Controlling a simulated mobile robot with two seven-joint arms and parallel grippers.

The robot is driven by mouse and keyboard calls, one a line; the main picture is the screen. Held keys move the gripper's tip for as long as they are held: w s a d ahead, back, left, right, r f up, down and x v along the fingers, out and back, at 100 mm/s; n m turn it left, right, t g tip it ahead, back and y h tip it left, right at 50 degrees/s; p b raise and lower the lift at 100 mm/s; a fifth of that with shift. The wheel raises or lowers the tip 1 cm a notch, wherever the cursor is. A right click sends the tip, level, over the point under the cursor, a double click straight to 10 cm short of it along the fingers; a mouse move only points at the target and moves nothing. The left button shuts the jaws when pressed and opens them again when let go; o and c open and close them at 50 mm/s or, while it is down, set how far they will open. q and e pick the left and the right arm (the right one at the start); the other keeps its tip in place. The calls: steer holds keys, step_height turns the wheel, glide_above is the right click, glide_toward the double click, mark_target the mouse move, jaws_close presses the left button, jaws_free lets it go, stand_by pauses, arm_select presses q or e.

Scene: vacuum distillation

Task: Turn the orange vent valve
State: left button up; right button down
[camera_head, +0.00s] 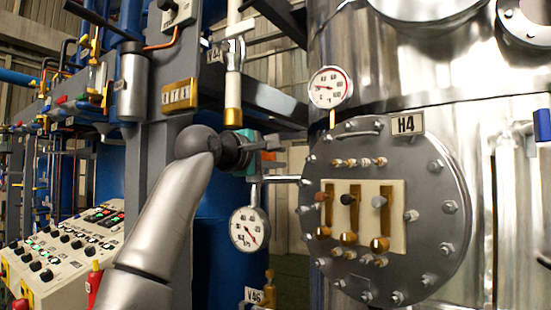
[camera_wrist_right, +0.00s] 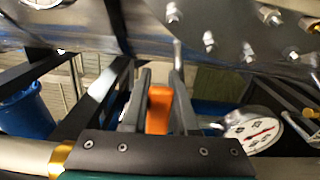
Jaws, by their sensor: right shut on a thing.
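The orange vent valve handle (camera_wrist_right: 158,110) shows between the two dark fingers of my right gripper (camera_wrist_right: 161,85) in the right wrist view. The fingers are shut on it, one on each side. In the head view my right gripper (camera_head: 266,143) is at the pipework just left of the round H4 flange, above a hanging gauge. The valve is mostly hidden there behind the gripper. My left gripper is in neither view.
The H4 flange plate (camera_head: 440,215) with bolts and small levers is right of the gripper. A gauge (camera_head: 247,229) hangs just below it, and another gauge (camera_head: 330,88) is above right. A vertical pipe with a gold collar (camera_head: 233,117) is close above. A control panel (camera_head: 70,250) stands lower left.

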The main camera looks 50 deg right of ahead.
steer(key=shift+f+m, duration=0.3)
steer(key=shift+f, duration=0.05)
stand_by(0.3)
steer(key=c, duration=0.7)
jaws_free()
steer(key=a, duration=0.5)
steer(key=s+a+b, duration=0.1)
steer(key=a, duration=0.4)
steer(key=a+b, duration=0.1)
steer(key=a, duration=0.4)
steer(key=shift+s+a, duration=0.15)
